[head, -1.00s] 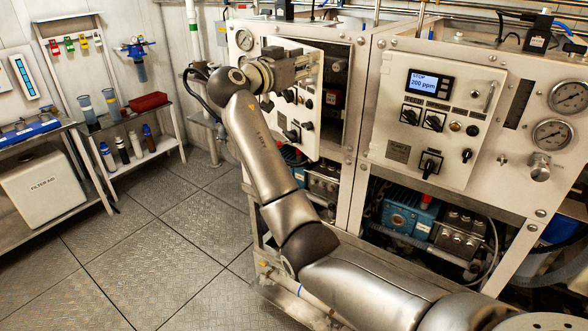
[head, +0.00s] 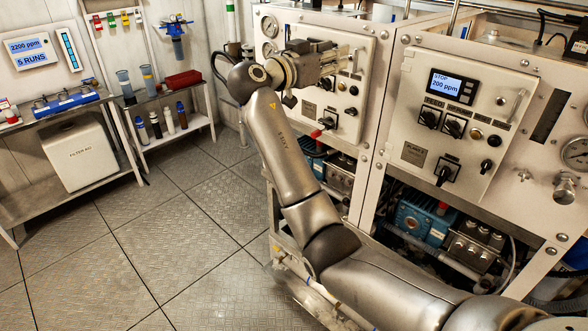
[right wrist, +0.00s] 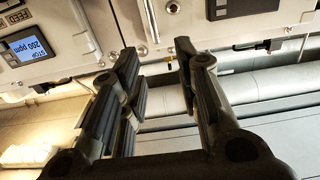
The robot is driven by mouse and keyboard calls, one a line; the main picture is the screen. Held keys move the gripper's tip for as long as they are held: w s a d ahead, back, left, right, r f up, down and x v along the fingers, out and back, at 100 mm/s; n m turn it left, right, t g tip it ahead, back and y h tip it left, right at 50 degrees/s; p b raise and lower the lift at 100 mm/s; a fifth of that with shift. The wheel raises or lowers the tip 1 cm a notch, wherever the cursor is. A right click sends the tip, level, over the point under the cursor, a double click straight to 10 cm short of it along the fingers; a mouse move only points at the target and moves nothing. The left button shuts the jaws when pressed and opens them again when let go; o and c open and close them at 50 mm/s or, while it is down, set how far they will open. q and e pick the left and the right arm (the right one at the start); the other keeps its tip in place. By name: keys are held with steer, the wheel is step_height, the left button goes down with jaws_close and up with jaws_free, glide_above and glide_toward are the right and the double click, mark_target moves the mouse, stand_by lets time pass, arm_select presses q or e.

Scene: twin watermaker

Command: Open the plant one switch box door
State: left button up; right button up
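The left switch box door (head: 350,105), which I take to be plant one's, looks shut and flush with its white cabinet. My left gripper is not in view.
The right switch box door (head: 463,115) is shut, with a display reading STOP 200 ppm. Pumps (head: 425,220) sit in the open bays below. A shelf with bottles (head: 168,120) stands at the left wall. The metal floor (head: 160,240) is clear.

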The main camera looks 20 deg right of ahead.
steer(key=w+a+f+n+t+y+b, duration=0.1)
steer(key=w+f+n+y, duration=0.1)
steer(key=f, duration=0.8)
steer(key=w+a+f+n+t+y+b, duration=0.1)
steer(key=f+n, duration=0.3)
steer(key=f, duration=0.6)
steer(key=w+a+f+n+t+y+b, duration=0.1)
steer(key=w+a+f+n+y, duration=0.1)
steer(key=f, duration=0.9)
steer(key=shift+w+a+n+y, duration=0.3)
steer(key=shift+w+a+n, duration=0.35)
steer(key=shift+n, duration=0.25)
